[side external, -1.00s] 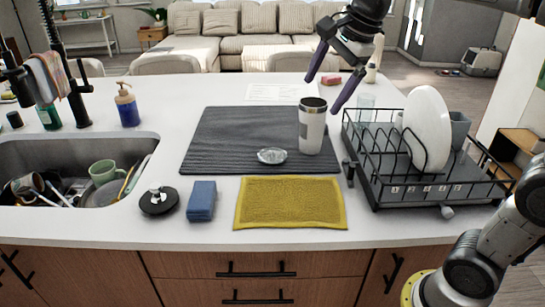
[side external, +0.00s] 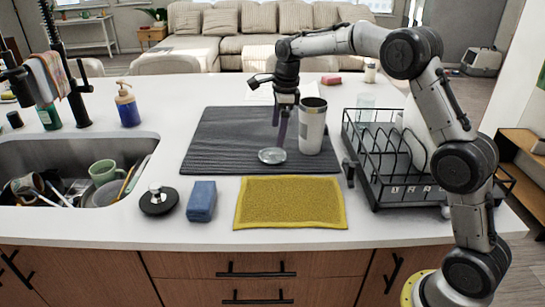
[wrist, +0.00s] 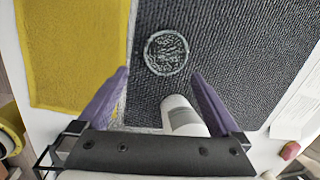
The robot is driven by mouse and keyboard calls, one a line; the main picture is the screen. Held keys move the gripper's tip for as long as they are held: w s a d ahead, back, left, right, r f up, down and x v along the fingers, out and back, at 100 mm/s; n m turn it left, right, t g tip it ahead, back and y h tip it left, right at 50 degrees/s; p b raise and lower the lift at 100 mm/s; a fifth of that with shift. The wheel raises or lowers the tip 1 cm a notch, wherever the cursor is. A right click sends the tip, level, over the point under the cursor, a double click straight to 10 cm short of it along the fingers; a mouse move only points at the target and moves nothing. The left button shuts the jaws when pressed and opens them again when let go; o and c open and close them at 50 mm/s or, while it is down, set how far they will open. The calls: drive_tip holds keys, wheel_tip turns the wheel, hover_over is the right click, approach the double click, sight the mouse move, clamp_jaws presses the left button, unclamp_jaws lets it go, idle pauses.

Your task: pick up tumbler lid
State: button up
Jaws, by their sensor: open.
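The tumbler lid (side external: 271,156), a round clear disc, lies flat on the dark ribbed mat (side external: 215,140) near its front edge. In the wrist view the lid (wrist: 166,53) is ahead of the fingertips, roughly centred between them. The white tumbler (side external: 312,126) stands upright and open just right of the lid; it also shows in the wrist view (wrist: 182,115), between the fingers. My gripper (side external: 281,124) points down just above and behind the lid, left of the tumbler. Its purple fingers (wrist: 162,80) are apart and hold nothing.
A yellow towel (side external: 290,203) lies in front of the mat. A black dish rack (side external: 390,165) stands to the right, partly behind my arm. A blue sponge (side external: 201,201) and a black stopper (side external: 158,200) lie by the sink. The mat's left part is clear.

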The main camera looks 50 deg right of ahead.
sight(273, 153)
drive_tip(key=f, duration=0.2)
drive_tip(key=w+f, duration=0.1)
drive_tip(key=f, duration=0.5)
drive_tip(key=shift+w+f, duration=0.2)
drive_tip(key=shift+w, duration=0.15)
drive_tip(key=c, duration=1.2)
